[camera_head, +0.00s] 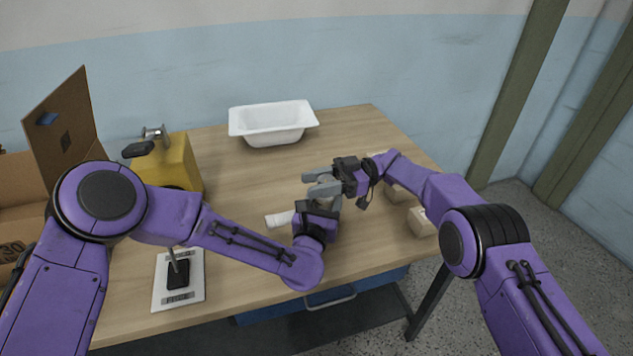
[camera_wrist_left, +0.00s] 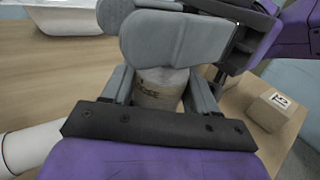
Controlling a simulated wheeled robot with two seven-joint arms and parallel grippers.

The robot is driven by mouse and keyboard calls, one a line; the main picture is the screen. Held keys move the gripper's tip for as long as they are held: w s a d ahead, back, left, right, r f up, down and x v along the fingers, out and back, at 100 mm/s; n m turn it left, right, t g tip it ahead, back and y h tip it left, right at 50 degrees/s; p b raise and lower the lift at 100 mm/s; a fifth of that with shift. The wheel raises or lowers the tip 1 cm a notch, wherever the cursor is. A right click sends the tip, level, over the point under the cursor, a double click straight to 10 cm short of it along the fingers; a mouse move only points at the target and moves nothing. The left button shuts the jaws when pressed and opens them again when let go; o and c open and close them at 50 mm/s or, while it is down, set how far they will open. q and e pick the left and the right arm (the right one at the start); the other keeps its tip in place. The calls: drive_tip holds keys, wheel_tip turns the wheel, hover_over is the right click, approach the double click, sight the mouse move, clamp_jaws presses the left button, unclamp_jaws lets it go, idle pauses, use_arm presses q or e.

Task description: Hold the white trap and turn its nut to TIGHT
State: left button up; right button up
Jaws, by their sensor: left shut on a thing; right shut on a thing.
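The white trap stands on the table, with its pale side pipe (camera_head: 279,219) pointing left in the head view. In the left wrist view the pipe (camera_wrist_left: 28,148) shows at the lower left, and the trap's pale upright body (camera_wrist_left: 160,90) carries partly hidden dark lettering ending in "SE". My left gripper (camera_head: 325,200) is shut around this body from the near side. My right gripper (camera_head: 320,182) is shut just above it, coming from the right. Its broad grey fingers cover the top of the trap in the left wrist view. The nut is hidden by them, so its position cannot be read.
A white bathtub shell (camera_head: 272,132) sits at the back. A yellow block with a tap (camera_head: 180,160) and a white plate (camera_head: 194,263) with a black lever stand left, near a cardboard box (camera_head: 62,125). Small boxes (camera_head: 422,222) line the right edge. The table's middle back is clear.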

drive_tip(key=shift+f, duration=0.1)
drive_tip(key=o, duration=1)
wheel_tip(320, 180, up, 10)
drive_tip(key=shift+r, duration=0.1)
